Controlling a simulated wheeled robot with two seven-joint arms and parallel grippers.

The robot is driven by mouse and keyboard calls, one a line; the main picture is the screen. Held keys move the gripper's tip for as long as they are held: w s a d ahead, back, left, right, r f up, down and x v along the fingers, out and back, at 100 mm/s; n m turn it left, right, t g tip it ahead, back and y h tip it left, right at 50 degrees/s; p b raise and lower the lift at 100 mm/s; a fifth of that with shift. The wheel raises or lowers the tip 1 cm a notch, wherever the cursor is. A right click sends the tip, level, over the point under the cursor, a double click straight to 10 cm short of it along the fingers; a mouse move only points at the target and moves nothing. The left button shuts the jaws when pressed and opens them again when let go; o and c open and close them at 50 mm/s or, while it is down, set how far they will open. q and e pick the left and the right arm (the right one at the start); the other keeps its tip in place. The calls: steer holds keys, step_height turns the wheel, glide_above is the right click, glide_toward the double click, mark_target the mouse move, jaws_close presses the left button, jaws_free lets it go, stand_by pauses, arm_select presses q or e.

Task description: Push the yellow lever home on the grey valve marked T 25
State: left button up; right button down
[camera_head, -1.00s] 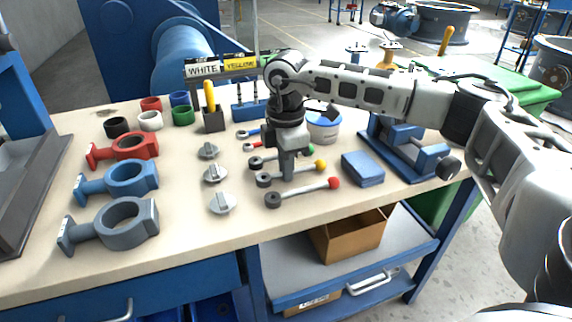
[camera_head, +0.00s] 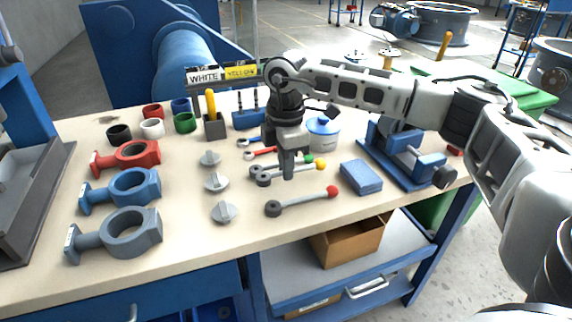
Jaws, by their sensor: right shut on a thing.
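The yellow lever (camera_head: 302,169) has a grey rod, a dark round hub at its left end and a yellow ball at its right end. My right gripper (camera_head: 288,174) points down and is shut on its rod, holding it a little above the bench. The grey valve (camera_head: 151,231) lies at the front left of the bench, its round opening facing up. A small white tag (camera_head: 71,239) sits at its left end; its writing is too small to read. My left gripper is not in view.
A blue valve (camera_head: 147,184) and a red valve (camera_head: 143,154) lie behind the grey one. Several grey knobbed discs (camera_head: 223,212) stand between valves and levers. The red-balled lever (camera_head: 305,200) lies in front of my gripper. A blue box (camera_head: 361,178) lies to the right.

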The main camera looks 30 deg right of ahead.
steer(key=shift+r, duration=0.25)
